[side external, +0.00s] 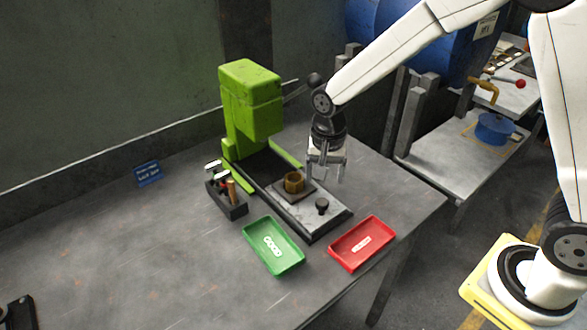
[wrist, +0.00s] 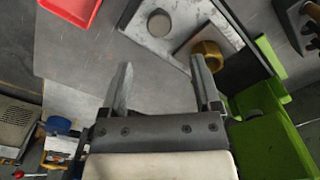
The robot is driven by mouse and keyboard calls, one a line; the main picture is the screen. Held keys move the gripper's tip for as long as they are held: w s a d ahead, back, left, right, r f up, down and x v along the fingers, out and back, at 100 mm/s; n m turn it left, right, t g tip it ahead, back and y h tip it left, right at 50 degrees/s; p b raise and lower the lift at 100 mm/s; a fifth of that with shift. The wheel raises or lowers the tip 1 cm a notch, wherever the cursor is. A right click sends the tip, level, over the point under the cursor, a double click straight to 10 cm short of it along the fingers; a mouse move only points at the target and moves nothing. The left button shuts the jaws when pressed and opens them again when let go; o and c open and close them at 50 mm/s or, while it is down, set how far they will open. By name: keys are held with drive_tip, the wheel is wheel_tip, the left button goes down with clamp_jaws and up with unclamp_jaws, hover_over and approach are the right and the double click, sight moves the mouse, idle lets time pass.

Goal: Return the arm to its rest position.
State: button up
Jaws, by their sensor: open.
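My gripper (side external: 326,172) hangs from my arm, pointing down, above the right side of the press base. Its two fingers stand apart with nothing between them; they also show in the wrist view (wrist: 162,88). A brass-coloured hollow part (side external: 293,183) sits on a square plate on the press base, to the left of my gripper; the wrist view shows it (wrist: 206,54) beyond the right finger. The green press (side external: 250,100) stands behind the base. My gripper appears apart from both press and part.
A dark knob (side external: 322,205) stands on the press base (side external: 318,222). A green tray (side external: 273,247) and a red tray (side external: 362,243) lie in front. A tool holder (side external: 227,198) is at left. A side table (side external: 465,150) with a blue pot (side external: 494,129) is at right. The table's left is mostly clear.

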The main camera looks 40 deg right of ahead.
drive_tip(key=s+d+r+n+t, duration=0.1)
drive_tip(key=s+d+n, duration=0.2)
drive_tip(key=s, duration=0.3)
drive_tip(key=s+d+r+n+t, duration=0.1)
drive_tip(key=s+d+n, duration=0.3)
drive_tip(key=s+n, duration=0.1)
drive_tip(key=shift+s+n+t, duration=0.3)
drive_tip(key=shift+s+n, duration=0.1)
drive_tip(key=shift+s, duration=0.45)
